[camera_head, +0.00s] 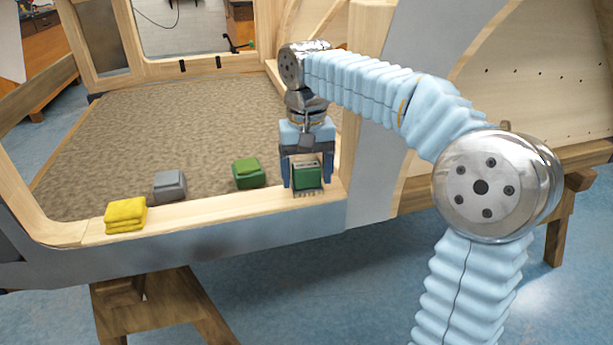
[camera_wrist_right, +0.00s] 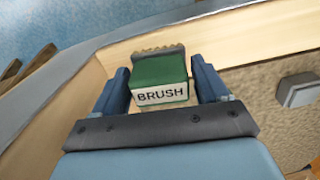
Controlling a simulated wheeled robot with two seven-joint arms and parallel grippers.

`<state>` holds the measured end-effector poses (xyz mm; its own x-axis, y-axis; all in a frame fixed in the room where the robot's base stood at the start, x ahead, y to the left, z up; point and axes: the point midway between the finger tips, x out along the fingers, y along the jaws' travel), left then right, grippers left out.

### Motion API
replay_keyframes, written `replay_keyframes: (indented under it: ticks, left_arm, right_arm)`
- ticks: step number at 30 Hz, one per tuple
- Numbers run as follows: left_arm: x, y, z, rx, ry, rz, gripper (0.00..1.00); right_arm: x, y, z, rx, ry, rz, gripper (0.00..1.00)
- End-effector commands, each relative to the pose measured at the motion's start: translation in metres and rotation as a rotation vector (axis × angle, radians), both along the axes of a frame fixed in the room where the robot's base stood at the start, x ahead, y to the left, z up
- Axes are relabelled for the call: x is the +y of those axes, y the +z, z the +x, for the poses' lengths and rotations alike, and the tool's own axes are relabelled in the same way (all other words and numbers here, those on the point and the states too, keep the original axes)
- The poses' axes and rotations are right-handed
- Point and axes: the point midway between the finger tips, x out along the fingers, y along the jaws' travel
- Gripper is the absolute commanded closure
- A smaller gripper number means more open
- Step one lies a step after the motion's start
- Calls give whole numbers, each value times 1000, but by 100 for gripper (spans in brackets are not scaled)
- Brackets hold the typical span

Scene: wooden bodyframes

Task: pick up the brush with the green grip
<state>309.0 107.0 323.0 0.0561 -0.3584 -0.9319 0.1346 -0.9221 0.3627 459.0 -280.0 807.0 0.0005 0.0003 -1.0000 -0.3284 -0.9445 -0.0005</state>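The brush with the green grip (camera_wrist_right: 160,82) has a white label reading BRUSH and tan bristles along one edge in the right wrist view. In the head view the brush (camera_head: 307,176) is on the light wooden sill, between the fingers of my right gripper (camera_head: 307,180). My right gripper (camera_wrist_right: 163,92) points down and is open, with one blue finger on each side of the brush. Narrow gaps show between the fingers and the brush, so it does not look gripped. My left gripper is not in view.
A yellow folded cloth (camera_head: 125,216) lies on the sill (camera_head: 215,208) at left. A grey block (camera_head: 169,186) and another green block (camera_head: 249,173) sit by the brown carpeted floor (camera_head: 170,125). A wooden frame post (camera_head: 350,150) stands close right of my gripper.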

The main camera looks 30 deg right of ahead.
Motion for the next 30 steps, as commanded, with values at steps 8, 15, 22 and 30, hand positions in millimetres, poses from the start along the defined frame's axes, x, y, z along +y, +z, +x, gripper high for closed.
replay_keyframes:
  ticks: [8,15,22,30]
  left_arm:
    - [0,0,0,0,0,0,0]
    - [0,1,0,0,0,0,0]
    - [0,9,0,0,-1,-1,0]
    - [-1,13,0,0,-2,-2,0]
  right_arm:
    - [0,0,0,0,0,0,65]
    - [0,3,0,0,1,0,66]
    - [5,41,-3,-3,4,1,66]
    - [50,98,-43,-3,8,1,66]
